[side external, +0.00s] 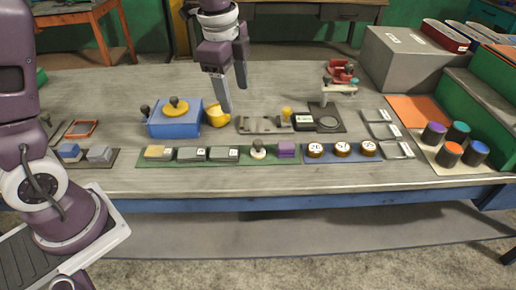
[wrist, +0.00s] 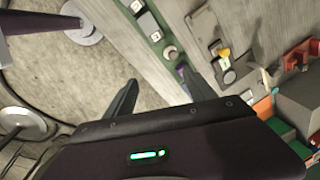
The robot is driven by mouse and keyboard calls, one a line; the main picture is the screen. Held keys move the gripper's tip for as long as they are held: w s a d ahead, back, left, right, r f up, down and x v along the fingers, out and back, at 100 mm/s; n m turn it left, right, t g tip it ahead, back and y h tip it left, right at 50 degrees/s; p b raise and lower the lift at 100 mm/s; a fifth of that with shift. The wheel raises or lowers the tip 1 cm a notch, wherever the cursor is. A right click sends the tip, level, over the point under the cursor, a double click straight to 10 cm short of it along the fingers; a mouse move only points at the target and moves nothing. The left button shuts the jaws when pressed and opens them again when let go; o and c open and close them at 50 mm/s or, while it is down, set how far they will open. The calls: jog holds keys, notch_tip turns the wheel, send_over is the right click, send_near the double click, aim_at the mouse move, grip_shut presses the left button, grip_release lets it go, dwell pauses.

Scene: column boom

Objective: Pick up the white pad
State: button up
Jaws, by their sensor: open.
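A small block with a white top and dark edges (side external: 304,121) looks like the white pad, though I cannot be sure. It lies flat near the middle of the table, beside a yellow knob and a dark plate. A pale block (wrist: 229,77) beside the yellow knob in the wrist view appears to be the same thing. My gripper (side external: 233,94) is open and empty above the table, left of the pad and apart from it. In the wrist view my gripper (wrist: 160,90) shows its two fingers spread with nothing between them.
A green strip (side external: 240,162) with several small blocks and a knob runs along the front. A blue box (side external: 174,122) and yellow bowl (side external: 217,114) stand left. A red stamp-like device (side external: 340,80) stands behind right. A large grey box (side external: 405,58) and several coloured-top cylinders are at right.

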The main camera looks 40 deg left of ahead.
aim_at(258, 141)
jog(key=w+f+m, duration=0.2)
jog(key=f, duration=0.2)
jog(key=w+f+m+g, duration=0.1)
jog(key=w+f+m, duration=0.1)
jog(key=w+f, duration=0.1)
jog(key=w+f+m, duration=0.2)
jog(key=f, duration=0.3)
jog(key=shift+w+a+f+g, duration=0.3)
jog(key=shift+w+f+g, duration=0.1)
jog(key=shift+m, duration=0.6)
notch_tip(258, 141, down, 9)
jog(key=shift+d+r, duration=0.15)
jog(key=shift+r, duration=0.05)
grip_shut()
jog(key=shift+r, duration=0.1)
notch_tip(258, 141, up, 10)
jog(key=shift+f, duration=0.1)
jog(key=c, duration=0.8)
grip_release()
jog(key=c, duration=0.5)
